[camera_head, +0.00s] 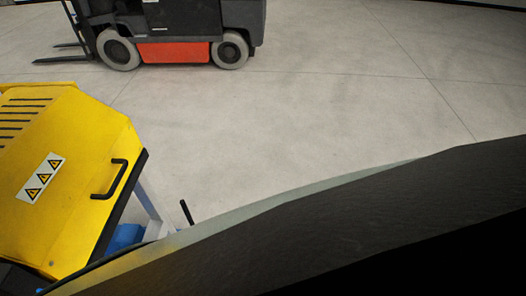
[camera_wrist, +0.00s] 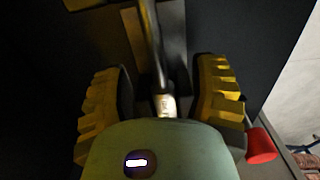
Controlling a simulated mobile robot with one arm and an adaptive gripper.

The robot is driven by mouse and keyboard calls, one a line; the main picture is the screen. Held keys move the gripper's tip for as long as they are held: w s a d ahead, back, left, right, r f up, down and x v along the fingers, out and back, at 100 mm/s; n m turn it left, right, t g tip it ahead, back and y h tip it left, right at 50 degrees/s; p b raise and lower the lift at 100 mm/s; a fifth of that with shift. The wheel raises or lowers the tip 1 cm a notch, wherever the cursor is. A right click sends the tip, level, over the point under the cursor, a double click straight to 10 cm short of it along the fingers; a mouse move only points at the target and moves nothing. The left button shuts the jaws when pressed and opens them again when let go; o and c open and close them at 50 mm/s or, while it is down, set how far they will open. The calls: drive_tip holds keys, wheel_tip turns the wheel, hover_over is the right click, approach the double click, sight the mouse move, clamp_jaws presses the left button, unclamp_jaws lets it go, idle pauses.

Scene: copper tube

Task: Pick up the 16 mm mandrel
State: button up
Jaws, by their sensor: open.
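In the wrist view my gripper (camera_wrist: 161,98) is open, with a yellow ridged pad on each side. A thin grey metal rod (camera_wrist: 154,48) runs down from the top edge into the gap between the pads. A short bright metal piece (camera_wrist: 167,104) shows at its lower end, close to my palm. Gaps show between this metal and both pads. I cannot tell from its look whether it is the 16 mm mandrel; no size mark is readable. My gripper and the rod do not show in the head view.
A red knob (camera_wrist: 261,146) sits just right of the right pad. In the head view a yellow machine cover (camera_head: 75,165) with a black handle stands at left. A forklift (camera_head: 175,28) is parked at the back. The grey floor (camera_head: 300,120) between is clear.

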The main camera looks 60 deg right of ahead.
drive_tip(key=shift+o, duration=0.2)
clamp_jaws()
idle(0.4)
idle(0.3)
